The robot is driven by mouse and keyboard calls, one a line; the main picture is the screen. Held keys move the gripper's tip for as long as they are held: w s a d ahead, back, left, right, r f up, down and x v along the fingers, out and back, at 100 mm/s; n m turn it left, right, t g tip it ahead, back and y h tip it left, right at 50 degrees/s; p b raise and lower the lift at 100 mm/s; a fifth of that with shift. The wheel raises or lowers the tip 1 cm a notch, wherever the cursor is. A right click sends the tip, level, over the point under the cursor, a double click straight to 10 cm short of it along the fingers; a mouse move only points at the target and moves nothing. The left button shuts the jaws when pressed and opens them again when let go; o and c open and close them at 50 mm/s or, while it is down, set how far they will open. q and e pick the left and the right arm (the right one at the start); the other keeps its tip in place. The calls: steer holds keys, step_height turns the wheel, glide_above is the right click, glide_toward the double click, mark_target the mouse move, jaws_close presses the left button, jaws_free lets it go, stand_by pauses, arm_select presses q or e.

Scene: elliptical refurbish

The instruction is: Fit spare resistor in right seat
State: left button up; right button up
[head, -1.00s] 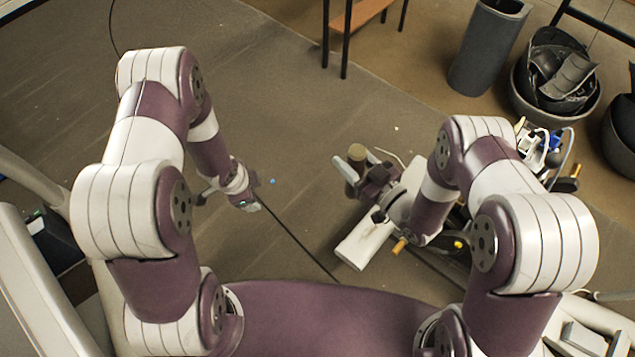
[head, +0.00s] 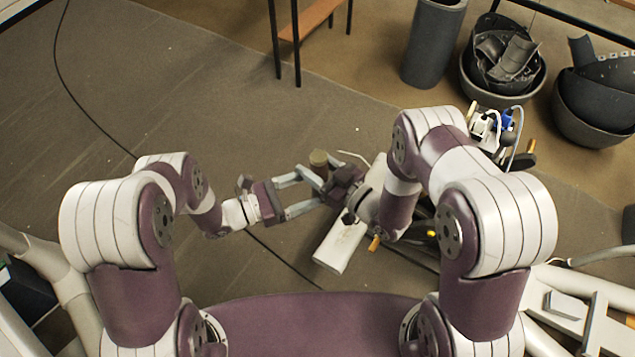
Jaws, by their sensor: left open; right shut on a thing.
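A brownish cylinder (head: 318,160), which looks like the spare resistor, stands at the jaws of my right gripper (head: 328,177), near the middle of the head view. My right gripper is shut on it. My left gripper (head: 312,190) is open and points right, its two grey fingers reaching close to the cylinder and my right gripper. I cannot tell whether they touch. My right arm and gripper hide part of the machine below, and I cannot make out the right seat.
A long white part (head: 338,246) lies below the grippers. A cabled device (head: 492,125) is behind my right arm. A dark bin (head: 432,45), black bowls of scrap (head: 503,75) and a wooden stand (head: 310,18) are at the back.

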arm_select(q)
steer(key=x, duration=0.7)
steer(key=c, duration=1.2)
arm_select(e)
steer(key=o, duration=1.3)
steer(key=shift+d, duration=0.1)
